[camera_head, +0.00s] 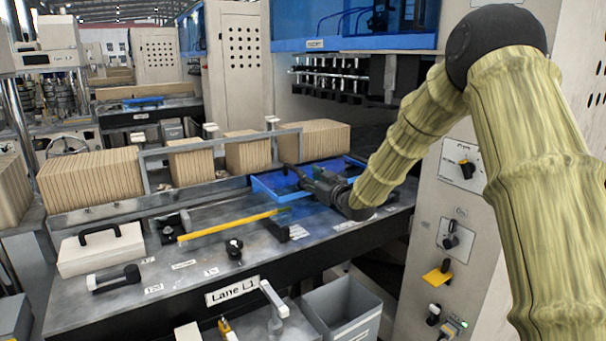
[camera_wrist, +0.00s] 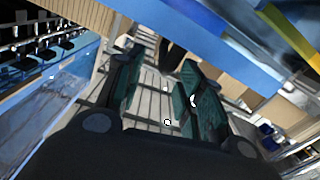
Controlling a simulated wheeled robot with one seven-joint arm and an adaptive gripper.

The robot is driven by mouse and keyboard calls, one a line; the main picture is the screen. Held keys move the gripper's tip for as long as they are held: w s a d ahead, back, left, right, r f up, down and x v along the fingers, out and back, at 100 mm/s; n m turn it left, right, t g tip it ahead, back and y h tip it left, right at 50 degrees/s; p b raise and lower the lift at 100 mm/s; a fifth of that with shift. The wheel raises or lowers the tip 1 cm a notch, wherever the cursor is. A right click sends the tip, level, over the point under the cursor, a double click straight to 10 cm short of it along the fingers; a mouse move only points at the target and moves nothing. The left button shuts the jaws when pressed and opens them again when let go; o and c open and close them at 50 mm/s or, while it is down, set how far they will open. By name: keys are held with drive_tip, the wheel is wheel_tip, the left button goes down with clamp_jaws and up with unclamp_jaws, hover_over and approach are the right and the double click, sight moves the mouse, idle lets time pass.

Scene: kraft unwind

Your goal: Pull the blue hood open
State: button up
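A low blue hood (camera_head: 268,187) with a see-through blue panel lies over the middle of the lane bench, in front of the stacked brown sheets. My gripper (camera_head: 296,172) is low over this blue part, at its inner edge; the head view does not show whether they touch. In the wrist view my gripper (camera_wrist: 160,75) has its two dark green finger pads apart, with no object visible between them. A blue bar (camera_wrist: 215,40) crosses beyond the fingertips at upper right. A larger blue cover (camera_head: 355,42) is on the machine at the top of the head view.
A metal rail and brown stacks (camera_head: 248,152) stand behind the hood. A yellow bar (camera_head: 230,225), black knob (camera_head: 234,248) and white box with a handle (camera_head: 100,250) are on the bench. A cream control panel (camera_head: 455,180) stands right; a grey bin (camera_head: 345,308) is below.

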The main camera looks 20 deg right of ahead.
drive_tip(key=v, duration=0.4)
drive_tip(key=shift+s+f, duration=0.1)
drive_tip(key=shift+s, duration=0.1)
idle(0.3)
